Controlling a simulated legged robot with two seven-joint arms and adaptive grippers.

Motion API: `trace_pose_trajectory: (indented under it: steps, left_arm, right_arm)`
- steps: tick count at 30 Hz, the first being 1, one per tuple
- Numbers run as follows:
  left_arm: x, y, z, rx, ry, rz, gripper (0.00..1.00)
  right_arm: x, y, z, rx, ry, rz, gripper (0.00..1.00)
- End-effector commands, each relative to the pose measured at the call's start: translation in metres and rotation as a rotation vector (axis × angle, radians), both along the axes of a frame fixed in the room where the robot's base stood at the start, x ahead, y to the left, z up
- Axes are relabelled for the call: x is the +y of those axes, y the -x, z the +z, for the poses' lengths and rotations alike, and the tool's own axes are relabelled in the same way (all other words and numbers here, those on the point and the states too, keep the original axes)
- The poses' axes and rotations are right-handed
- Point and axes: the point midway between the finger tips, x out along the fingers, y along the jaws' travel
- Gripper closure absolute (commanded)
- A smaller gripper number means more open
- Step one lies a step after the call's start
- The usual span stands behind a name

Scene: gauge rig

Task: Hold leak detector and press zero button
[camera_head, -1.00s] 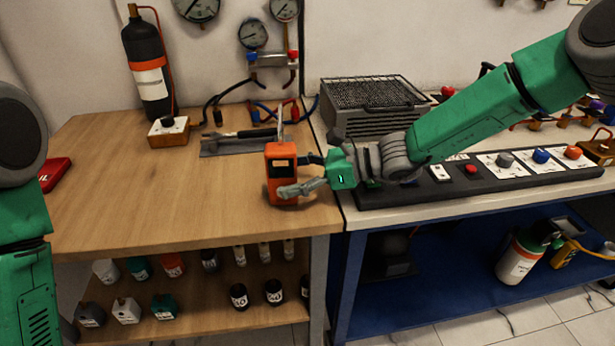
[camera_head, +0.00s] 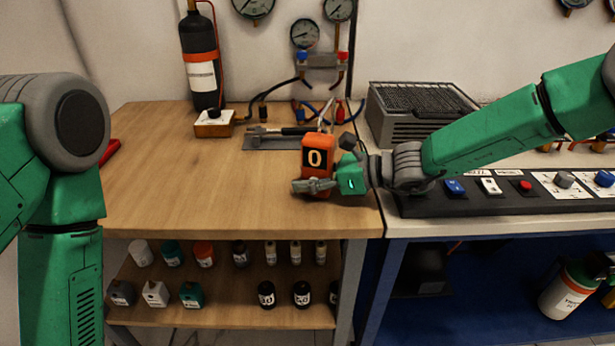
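The leak detector, an orange upright box (camera_head: 317,144) with a white 0 on a dark square on its face, is near the wooden bench's right end. My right gripper (camera_head: 331,165) reaches it from the right. One grey finger crosses the detector's lower front. The other, dark finger stands up beside its upper right side with a small gap, so the fingers look spread. Whether the front finger touches the detector, and whether the detector rests on the bench, I cannot tell. I cannot make out a separate zero button. My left gripper is out of view; only my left arm shows.
The wooden bench (camera_head: 190,195) is mostly clear left of the detector. A dark mat with tools (camera_head: 270,143) lies behind it. A black cylinder (camera_head: 201,70) and a small box with a black knob (camera_head: 214,123) stand at the back. A button panel (camera_head: 470,204) and a grille-topped box (camera_head: 418,120) are right.

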Motion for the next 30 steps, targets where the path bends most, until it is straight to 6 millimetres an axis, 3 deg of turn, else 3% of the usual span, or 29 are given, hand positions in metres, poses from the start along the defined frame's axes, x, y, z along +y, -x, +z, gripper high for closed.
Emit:
trace_pose_trajectory:
  steps: [5, 9, 11, 30]
  left_arm:
    - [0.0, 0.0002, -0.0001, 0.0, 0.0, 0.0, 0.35]
    - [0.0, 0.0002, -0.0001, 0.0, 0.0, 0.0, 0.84]
    - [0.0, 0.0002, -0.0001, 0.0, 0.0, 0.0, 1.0]
    - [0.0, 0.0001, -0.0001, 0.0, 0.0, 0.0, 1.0]
  right_arm:
    - [-0.0003, -0.0003, 0.0001, 0.0, 0.0, -0.001, 0.82]
    - [-0.0004, -0.0003, 0.0001, 0.0, 0.0, -0.001, 0.82]
    - [-0.0004, -0.0003, 0.0001, 0.0, 0.0, -0.001, 0.82]
    - [-0.0005, -0.0003, 0.0002, -0.001, 0.0, -0.001, 0.82]
